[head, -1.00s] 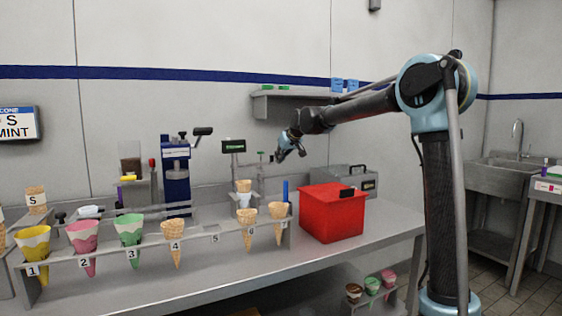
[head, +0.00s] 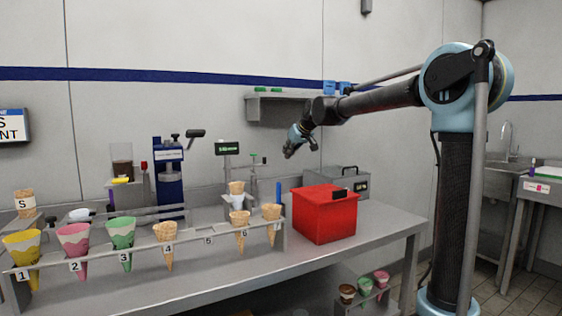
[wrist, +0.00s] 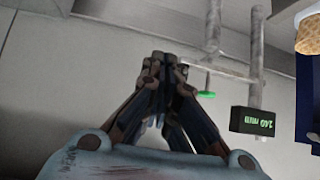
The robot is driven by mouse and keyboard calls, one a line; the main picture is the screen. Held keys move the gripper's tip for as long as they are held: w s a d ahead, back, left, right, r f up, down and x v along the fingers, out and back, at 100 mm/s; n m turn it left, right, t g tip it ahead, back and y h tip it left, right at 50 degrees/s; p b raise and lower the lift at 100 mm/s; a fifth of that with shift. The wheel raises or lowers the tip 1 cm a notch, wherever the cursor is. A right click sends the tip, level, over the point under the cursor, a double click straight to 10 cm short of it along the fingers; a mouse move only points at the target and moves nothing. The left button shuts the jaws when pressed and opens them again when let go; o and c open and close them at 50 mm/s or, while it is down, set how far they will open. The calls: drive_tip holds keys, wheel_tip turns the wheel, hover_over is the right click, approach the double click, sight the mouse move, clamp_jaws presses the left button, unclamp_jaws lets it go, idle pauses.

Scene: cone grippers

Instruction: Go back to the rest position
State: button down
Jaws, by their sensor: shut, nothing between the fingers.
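My gripper (head: 288,153) hangs in the air at the end of my outstretched arm, above the back of the counter and behind the red box. Its fingers are together and hold nothing. In the wrist view my gripper (wrist: 160,62) points toward the pale wall, with its fingertips meeting.
Below my gripper stands a red box (head: 322,220) on the steel counter (head: 375,225), with a grey case (head: 345,185) behind it. A rack (head: 208,241) with several cones is at left. A wall shelf (head: 285,107) is behind my arm. A small display (head: 227,148) stands left of my gripper.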

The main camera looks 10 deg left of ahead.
drive_tip(key=s+d+f+m+h, duration=0.15)
drive_tip(key=s+d, duration=0.25)
drive_tip(key=d, duration=0.7)
drive_tip(key=s+d+f+m+h, duration=0.1)
drive_tip(key=s+d+f+m, duration=0.2)
drive_tip(key=d, duration=0.9)
drive_tip(key=s+d+f+m+h, duration=0.2)
drive_tip(key=s+d+f+h, duration=0.1)
drive_tip(key=s+d+f, duration=0.85)
drive_tip(key=s+d+f+m+h, duration=0.2)
drive_tip(key=s+d+f+m, duration=0.1)
drive_tip(key=s+d+f, duration=0.55)
drive_tip(key=s+f+g, duration=0.2)
drive_tip(key=s+f, duration=0.2)
drive_tip(key=s, duration=0.3)
drive_tip(key=s+d+f+g, duration=0.1)
drive_tip(key=s+f+g, duration=0.1)
drive_tip(key=s+f, duration=0.3)
drive_tip(key=s, duration=0.3)
drive_tip(key=shift+s+d+f, duration=0.15)
drive_tip(key=shift+s+f, duration=0.1)
drive_tip(key=shift+f, duration=0.05)
drive_tip(key=shift+n+y, duration=0.25)
drive_tip(key=shift+w+f+g, duration=0.2)
drive_tip(key=shift+w+g, duration=0.1)
drive_tip(key=shift+w, duration=0.15)
